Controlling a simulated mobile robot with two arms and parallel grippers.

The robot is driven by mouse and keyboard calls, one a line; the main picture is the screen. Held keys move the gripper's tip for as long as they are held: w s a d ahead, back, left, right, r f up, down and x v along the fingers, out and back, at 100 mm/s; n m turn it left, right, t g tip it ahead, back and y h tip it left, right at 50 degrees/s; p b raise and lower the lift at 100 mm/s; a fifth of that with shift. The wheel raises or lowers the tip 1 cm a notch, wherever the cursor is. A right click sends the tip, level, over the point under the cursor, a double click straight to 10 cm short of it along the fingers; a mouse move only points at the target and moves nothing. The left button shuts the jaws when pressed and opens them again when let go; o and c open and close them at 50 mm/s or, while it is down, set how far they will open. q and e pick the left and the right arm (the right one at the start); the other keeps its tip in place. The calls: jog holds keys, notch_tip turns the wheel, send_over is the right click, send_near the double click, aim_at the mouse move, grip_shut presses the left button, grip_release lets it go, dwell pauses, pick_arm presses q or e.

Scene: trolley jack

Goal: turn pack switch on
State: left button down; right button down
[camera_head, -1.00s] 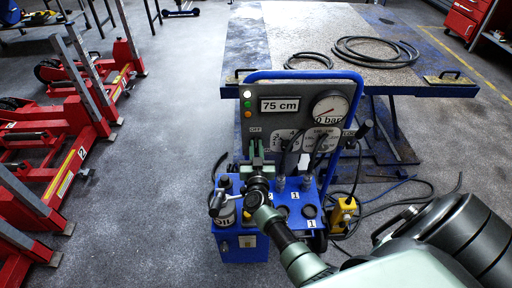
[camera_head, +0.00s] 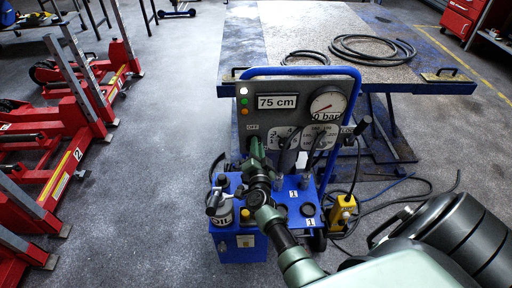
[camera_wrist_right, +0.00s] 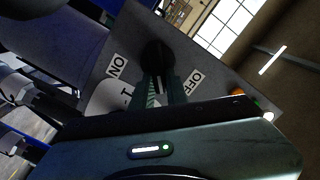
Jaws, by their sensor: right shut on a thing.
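The blue power pack (camera_head: 238,248) stands on the floor with a grey upright control panel (camera_head: 290,113). The pack switch, a dark round knob (camera_wrist_right: 158,54), is on the panel, with an "OFF" label (camera_wrist_right: 191,82) and an "ON" label (camera_wrist_right: 117,66) on either side in the right wrist view. My right gripper (camera_head: 257,150) is at the panel's lower left, its fingers (camera_wrist_right: 160,88) shut on the knob. In the head view my gripper hides the knob and only the "OFF" label shows above it. My left gripper is out of view.
The panel carries a "75 cm" display (camera_head: 277,102), a pressure gauge (camera_head: 328,104) and several levers. A blue-framed lift table (camera_head: 235,60) stands behind. Hoses and a yellow pendant (camera_head: 342,211) lie to the right. Red jacks (camera_head: 62,187) stand at left; the floor between is clear.

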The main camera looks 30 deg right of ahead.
jog(key=shift+s+d+f+m+b, duration=0.15)
jog(key=shift+m+b, duration=0.45)
jog(key=shift+m, duration=0.8)
jog(key=shift+w+f+m+b, duration=0.1)
jog(key=shift+f+m+b, duration=0.35)
jog(key=shift+m, duration=0.95)
jog(key=shift+s+d+f+m+b, duration=0.1)
jog(key=shift+m+b, duration=0.6)
jog(key=shift+m, duration=0.7)
jog(key=c, duration=1.4)
grip_release()
jog(key=shift+a, duration=0.1)
jog(key=p+v, duration=0.1)
jog(key=v, duration=0.6)
jog(key=shift+s, duration=0.4)
jog(key=shift+a, duration=0.2)
